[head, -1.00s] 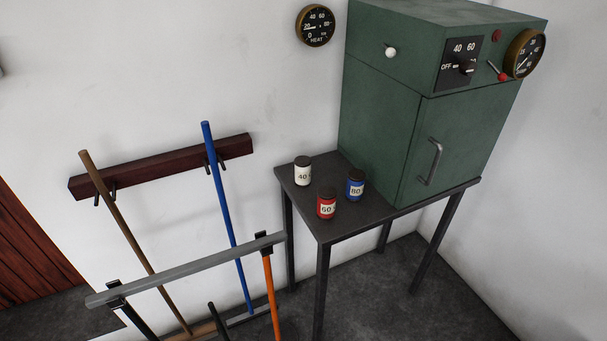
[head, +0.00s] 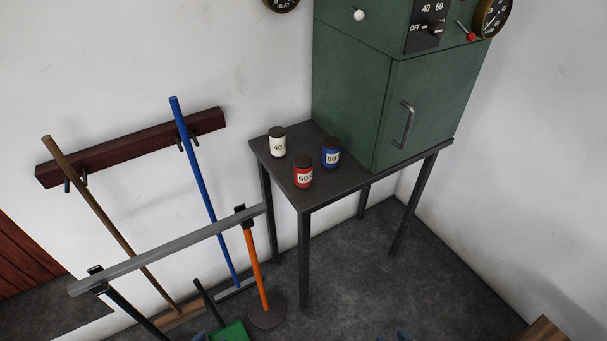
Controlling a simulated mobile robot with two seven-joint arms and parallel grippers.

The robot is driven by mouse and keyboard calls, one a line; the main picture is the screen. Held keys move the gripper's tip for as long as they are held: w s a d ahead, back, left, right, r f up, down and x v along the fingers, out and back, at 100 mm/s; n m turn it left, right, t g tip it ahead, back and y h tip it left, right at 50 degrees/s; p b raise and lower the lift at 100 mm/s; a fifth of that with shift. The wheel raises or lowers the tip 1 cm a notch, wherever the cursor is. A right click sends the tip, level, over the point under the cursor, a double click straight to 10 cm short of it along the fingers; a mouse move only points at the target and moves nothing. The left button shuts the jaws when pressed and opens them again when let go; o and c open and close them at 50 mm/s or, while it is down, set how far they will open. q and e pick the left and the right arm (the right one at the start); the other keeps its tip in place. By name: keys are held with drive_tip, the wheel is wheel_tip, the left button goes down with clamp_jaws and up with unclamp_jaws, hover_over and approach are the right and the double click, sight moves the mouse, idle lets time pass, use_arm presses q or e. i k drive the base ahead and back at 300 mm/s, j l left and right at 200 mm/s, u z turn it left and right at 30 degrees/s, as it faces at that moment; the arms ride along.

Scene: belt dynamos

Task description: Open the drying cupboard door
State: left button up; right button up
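The green drying cupboard (head: 350,95) stands on a dark table (head: 290,190) in the corner. Its door (head: 432,105) is on the right-hand face and is shut, flush with the body. A grey vertical bar handle (head: 404,125) sits on the left part of the door. Above the door are a dial switch (head: 435,28) marked OFF, 40 and 60, a red-knobbed lever (head: 470,37) and a round gauge (head: 492,16). A white knob (head: 359,15) is on the left face. Neither of my grippers can be made out; small blue shapes at the bottom edge are too cut off to identify.
White 40 (head: 278,142), red 60 (head: 303,172) and blue 80 (head: 331,152) jars stand on the table's left part. A grey rail on an orange post (head: 257,270), brooms on a wall rack (head: 140,145) and a green dustpan (head: 230,332) are left. Floor before the table is clear.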

sight(427, 97)
drive_tip(key=l+u, duration=0.25)
drive_tip(key=l, duration=0.3)
drive_tip(key=l+u, duration=0.25)
drive_tip(key=l, duration=0.3)
drive_tip(key=l+u, duration=0.25)
drive_tip(key=l, duration=0.3)
drive_tip(key=k+l+u, duration=0.25)
drive_tip(key=l, duration=0.25)
drive_tip(key=i+l, duration=0.05)
